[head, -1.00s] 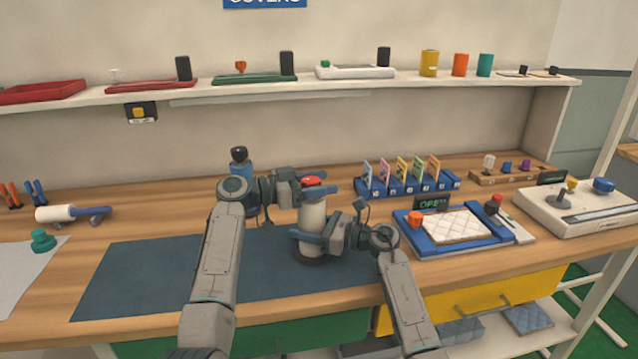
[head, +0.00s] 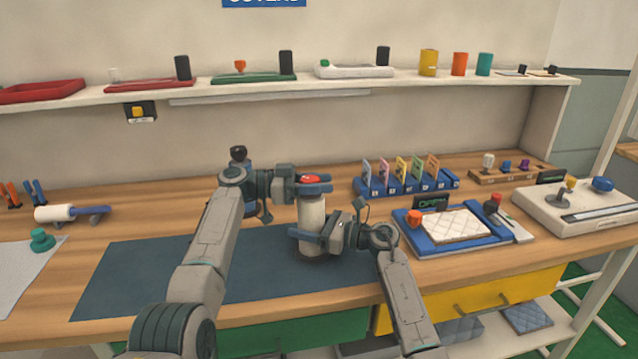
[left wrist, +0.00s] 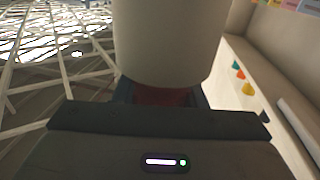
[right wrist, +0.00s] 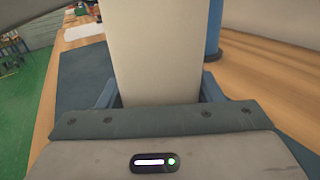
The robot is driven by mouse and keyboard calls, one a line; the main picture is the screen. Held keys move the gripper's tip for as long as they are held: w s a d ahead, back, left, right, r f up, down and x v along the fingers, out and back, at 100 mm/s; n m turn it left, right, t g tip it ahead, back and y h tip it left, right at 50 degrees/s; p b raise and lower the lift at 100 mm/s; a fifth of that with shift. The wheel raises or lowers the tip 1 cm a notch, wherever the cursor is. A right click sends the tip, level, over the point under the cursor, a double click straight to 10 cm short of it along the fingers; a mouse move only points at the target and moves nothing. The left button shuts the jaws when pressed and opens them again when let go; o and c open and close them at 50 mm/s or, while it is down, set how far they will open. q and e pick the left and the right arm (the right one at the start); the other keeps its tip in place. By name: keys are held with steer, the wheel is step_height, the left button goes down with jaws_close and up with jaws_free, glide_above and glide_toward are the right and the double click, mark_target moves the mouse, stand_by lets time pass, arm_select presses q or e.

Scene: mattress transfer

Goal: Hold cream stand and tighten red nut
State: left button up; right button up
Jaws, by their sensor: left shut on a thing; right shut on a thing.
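The cream stand (head: 312,213) stands upright on a dark base on the dark blue mat. The red nut (head: 311,179) sits at its top. My left gripper (head: 322,184) is shut on the red nut from the left; in the left wrist view the nut (left wrist: 160,97) shows as a dark red patch between the fingers below a cream cylinder. My right gripper (head: 305,236) is shut around the cream stand lower down; the stand (right wrist: 155,55) fills the middle of the right wrist view between the blue fingers.
The dark blue mat (head: 150,275) is clear to the left. A blue tray with a quilted pad (head: 455,226) lies to the right. A blue rack of coloured cards (head: 405,185) stands behind. A cream roller (head: 55,213) lies at the far left.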

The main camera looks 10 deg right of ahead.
arm_select(q)
steer(key=shift+w+a, duration=0.15)
steer(key=shift+a, duration=0.05)
arm_select(e)
steer(key=shift+s+a+r, duration=0.1)
steer(key=shift+r, duration=0.05)
arm_select(q)
steer(key=o, duration=1)
arm_select(e)
steer(key=shift+c, duration=0.2)
arm_select(q)
steer(key=shift+g, duration=0.3)
steer(key=shift+d, duration=0.1)
steer(key=v, duration=1.2)
